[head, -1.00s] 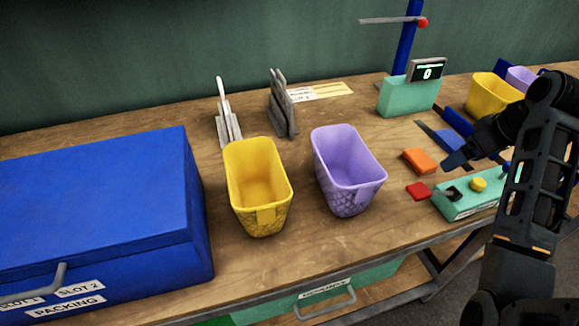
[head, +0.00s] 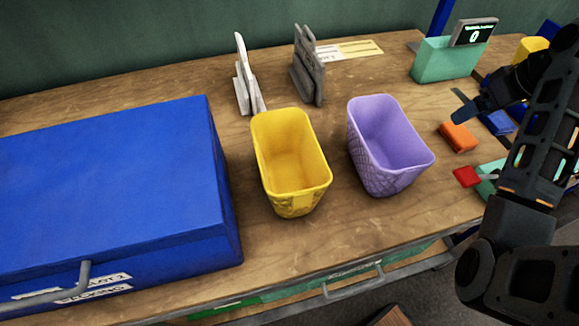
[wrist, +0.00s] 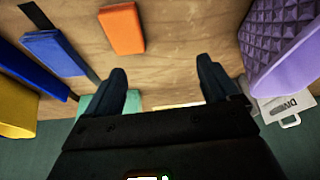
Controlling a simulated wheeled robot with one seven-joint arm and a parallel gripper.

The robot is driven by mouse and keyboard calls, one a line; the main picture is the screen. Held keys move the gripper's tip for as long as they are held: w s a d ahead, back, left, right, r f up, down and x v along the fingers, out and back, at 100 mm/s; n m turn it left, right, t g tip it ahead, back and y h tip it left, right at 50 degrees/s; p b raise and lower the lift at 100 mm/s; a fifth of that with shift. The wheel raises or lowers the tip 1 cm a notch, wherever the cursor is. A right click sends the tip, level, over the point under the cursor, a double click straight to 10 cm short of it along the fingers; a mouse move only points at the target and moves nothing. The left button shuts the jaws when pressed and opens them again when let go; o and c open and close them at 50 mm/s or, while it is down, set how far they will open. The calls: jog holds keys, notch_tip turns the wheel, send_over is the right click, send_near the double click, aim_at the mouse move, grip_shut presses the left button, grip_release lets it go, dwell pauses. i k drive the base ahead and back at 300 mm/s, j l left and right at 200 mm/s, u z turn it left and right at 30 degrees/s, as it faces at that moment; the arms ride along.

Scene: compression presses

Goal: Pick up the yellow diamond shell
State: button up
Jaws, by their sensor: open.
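A yellow shell (head: 290,162), an open tapered bin with a patterned lower front wall, stands upright on the wooden bench in the middle of the head view. It is just right of the blue packing box. The pattern is too small to name surely. A second yellow bin (head: 530,47) is partly visible at the far right; a yellow piece also shows at the left of the wrist view (wrist: 15,108). My gripper (wrist: 162,75) is open and empty above the bench. In the head view it (head: 464,106) is right of the purple shell, well away from the central yellow shell.
A purple diamond-textured shell (head: 388,150) stands right of the yellow one. The blue packing box (head: 110,180) fills the left. Grey upright plates (head: 308,70) stand behind. Orange (head: 458,137) and red (head: 467,177) blocks lie at right. Bench in front of the shells is clear.

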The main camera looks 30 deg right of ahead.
aim_at(295, 172)
jog(key=k, duration=1)
